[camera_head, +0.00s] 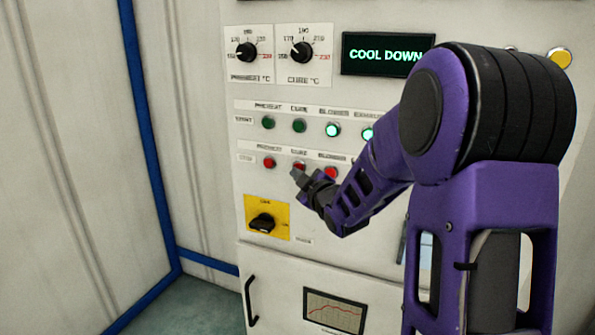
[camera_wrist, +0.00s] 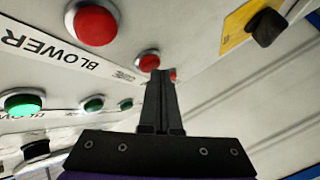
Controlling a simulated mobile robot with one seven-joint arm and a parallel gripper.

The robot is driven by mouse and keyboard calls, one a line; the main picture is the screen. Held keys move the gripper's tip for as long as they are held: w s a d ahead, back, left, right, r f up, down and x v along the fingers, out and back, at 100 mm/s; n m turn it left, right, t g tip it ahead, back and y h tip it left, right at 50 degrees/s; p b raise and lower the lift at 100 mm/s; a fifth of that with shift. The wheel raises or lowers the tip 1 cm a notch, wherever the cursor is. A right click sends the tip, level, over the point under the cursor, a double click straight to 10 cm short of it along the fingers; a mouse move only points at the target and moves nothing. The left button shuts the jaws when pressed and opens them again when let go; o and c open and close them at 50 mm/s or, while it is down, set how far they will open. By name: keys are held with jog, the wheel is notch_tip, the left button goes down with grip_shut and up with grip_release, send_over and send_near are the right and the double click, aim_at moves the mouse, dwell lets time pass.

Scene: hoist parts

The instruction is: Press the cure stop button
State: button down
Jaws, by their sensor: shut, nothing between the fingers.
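The cure stop button (camera_head: 299,166) is a red button in the lower row of the white panel, under a label reading CURE. My gripper (camera_head: 297,175) is shut and empty, its tips just below this button in the head view and partly over it. In the wrist view the cure stop button (camera_wrist: 149,61) shows beside the shut fingertips (camera_wrist: 160,74). I cannot tell whether the tips touch it. The display (camera_head: 387,54) reads COOL DOWN.
Red preheat stop (camera_head: 269,163) and blower stop (camera_head: 331,172) buttons flank it. Above are dark green cure start (camera_head: 299,125) and lit blower start (camera_head: 333,130) buttons. A yellow plate with a black rotary switch (camera_head: 263,222) is below left. My arm hides the panel's right part.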

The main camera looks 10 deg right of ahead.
jog(key=shift+s+a, duration=0.3)
jog(key=shift+s, duration=0.2)
jog(key=shift+b, duration=0.3)
jog(key=s+a+b, duration=0.1)
jog(key=s, duration=0.1)
jog(key=s+a+b, duration=0.1)
jog(key=s+a, duration=0.1)
dwell(0.5)
